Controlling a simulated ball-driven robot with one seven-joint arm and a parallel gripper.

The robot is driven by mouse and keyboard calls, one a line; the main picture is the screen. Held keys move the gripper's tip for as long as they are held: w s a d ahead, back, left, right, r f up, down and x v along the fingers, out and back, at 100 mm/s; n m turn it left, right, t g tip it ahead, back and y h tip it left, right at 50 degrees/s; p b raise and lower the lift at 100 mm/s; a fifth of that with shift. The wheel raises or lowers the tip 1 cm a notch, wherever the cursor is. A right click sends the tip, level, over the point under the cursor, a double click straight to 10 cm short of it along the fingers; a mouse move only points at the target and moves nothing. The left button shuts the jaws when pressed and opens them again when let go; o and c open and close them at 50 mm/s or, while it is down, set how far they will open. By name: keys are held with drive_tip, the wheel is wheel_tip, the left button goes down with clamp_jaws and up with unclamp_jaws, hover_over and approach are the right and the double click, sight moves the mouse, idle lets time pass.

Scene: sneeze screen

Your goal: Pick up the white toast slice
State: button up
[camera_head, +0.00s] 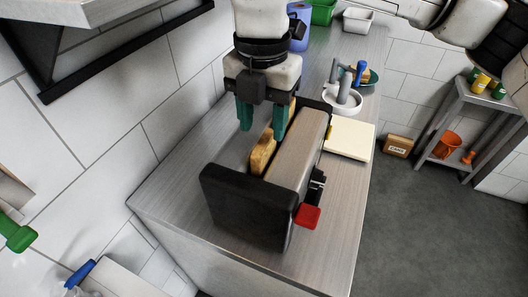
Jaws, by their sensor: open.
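A tan-brown toast slice (262,152) stands on edge at the left side of a toaster (298,147) with a steel body, black ends and a red lever. Its lower part is hidden by the toaster's black near end, and I cannot tell how deep it sits. No slice looks clearly white. A second tan piece shows partly behind my right finger. My gripper (262,127) points down just above and behind the slice, with its two teal fingers apart and nothing seen between them. The right finger's tip is close to the slice; I cannot tell whether they touch.
A cream board (349,140) lies right of the toaster. A white bowl with a grey tool (343,97) stands behind it. Blue, green and white containers stand at the back. A tiled wall borders the counter (165,200) on the left; its front left is bare.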

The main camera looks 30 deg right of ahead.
sight(263, 143)
wheel_tip(263, 143, down, 5)
drive_tip(key=shift+s+a+r+p, duration=0.1)
drive_tip(key=shift+s+p, duration=0.05)
drive_tip(key=shift+p, duration=0.65)
drive_tip(key=shift+c, duration=0.2)
clamp_jaws()
